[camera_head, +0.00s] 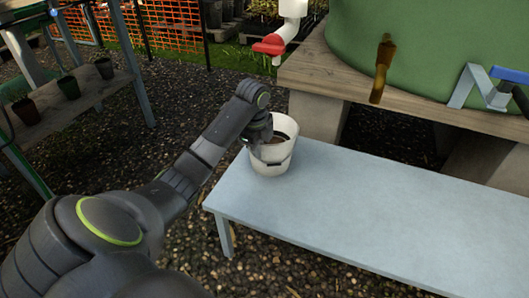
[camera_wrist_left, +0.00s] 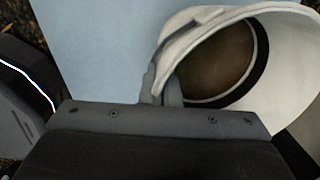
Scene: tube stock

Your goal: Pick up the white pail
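The white pail (camera_head: 273,168) stands upright at the far left corner of the pale blue bench (camera_head: 330,205). My left gripper (camera_head: 257,143) comes down onto the left side of its rim. In the left wrist view, the pail (camera_wrist_left: 296,100) fills the upper right, with a brown inside and a dark ring. There the fingers of my left gripper (camera_wrist_left: 162,88) are close together, one on each side of the pail's wall, shut on it. I cannot tell whether the pail's base is touching the bench. My right gripper is not in view.
A white pipe with a red tap (camera_head: 270,45) hangs behind the pail. A green tank (camera_head: 420,50) stands on a timber platform (camera_head: 335,78) at the back right. Potted plants sit on a shelf (camera_head: 60,110) at left. The bench right of the pail is clear.

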